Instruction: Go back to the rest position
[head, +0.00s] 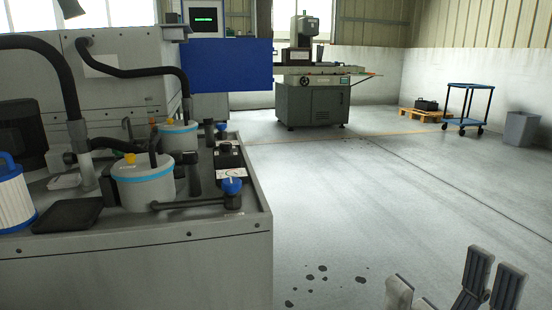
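My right gripper (445,284) shows at the bottom right of the head view. Its grey finger pads stand apart with floor visible between them, and nothing is held. It is over open floor, clear of the machine bench on the left. The rest of the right arm is below the picture. My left gripper is not in view.
A grey machine bench (150,265) with canisters, hoses and blue-knobbed valves fills the left. A grinding machine (312,100) stands at the back. A blue cart (468,105), a pallet (420,115) and a grey bin (521,128) stand far right. Dark spots (323,268) mark the otherwise clear floor.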

